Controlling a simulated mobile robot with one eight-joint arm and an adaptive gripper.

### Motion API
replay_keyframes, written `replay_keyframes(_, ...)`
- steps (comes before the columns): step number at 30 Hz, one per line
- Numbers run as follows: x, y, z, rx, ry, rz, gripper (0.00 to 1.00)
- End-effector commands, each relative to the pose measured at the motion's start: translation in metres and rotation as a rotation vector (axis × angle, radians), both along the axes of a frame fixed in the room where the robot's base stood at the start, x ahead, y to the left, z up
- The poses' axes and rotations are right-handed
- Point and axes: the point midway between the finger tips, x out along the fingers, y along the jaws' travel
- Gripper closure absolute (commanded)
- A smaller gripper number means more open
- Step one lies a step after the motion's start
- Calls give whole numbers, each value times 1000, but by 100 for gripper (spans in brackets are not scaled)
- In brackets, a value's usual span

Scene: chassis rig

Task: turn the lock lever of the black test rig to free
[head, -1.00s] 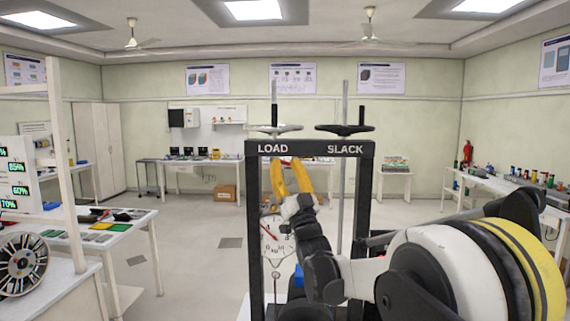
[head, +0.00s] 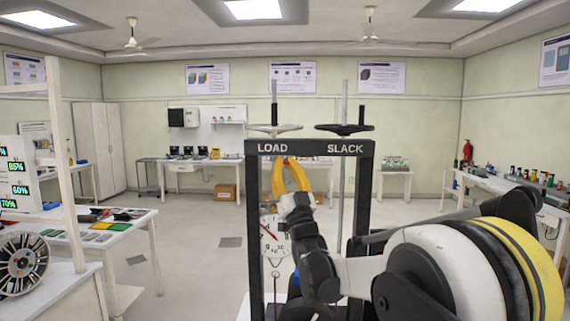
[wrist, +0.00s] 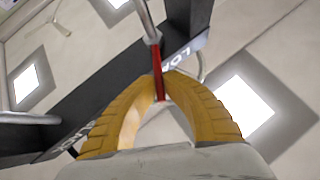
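The black test rig (head: 366,200) stands in front of me, its top beam marked LOAD and SLACK. A red lever (wrist: 157,72) on a metal rod shows in the wrist view; a small red bit of it shows under the LOAD side in the head view. I take it for the lock lever. My gripper (head: 285,160) has its yellow fingers pointing up just below the beam. In the wrist view my gripper (wrist: 160,73) has its fingertips closed in on both sides of the red lever, which runs between them. Where the lever pivots is unclear.
A pale handwheel (head: 274,129) and a black handwheel (head: 344,129) sit on top of the beam. A dial gauge (head: 270,238) hangs inside the frame, partly behind my arm. A white table (head: 130,222) with parts is at left. Open floor lies between.

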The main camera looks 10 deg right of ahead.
Motion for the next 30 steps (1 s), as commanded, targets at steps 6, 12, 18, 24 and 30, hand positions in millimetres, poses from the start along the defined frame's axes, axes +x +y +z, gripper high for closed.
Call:
replay_keyframes(6,-1,12,0,1,0,-115,100)
replay_keyframes(12,0,26,0,4,1,-286,100)
replay_keyframes(18,3,39,0,4,1,-478,100)
replay_keyframes(24,9,51,1,2,1,-664,100)
replay_keyframes(30,15,60,1,2,1,-822,100)
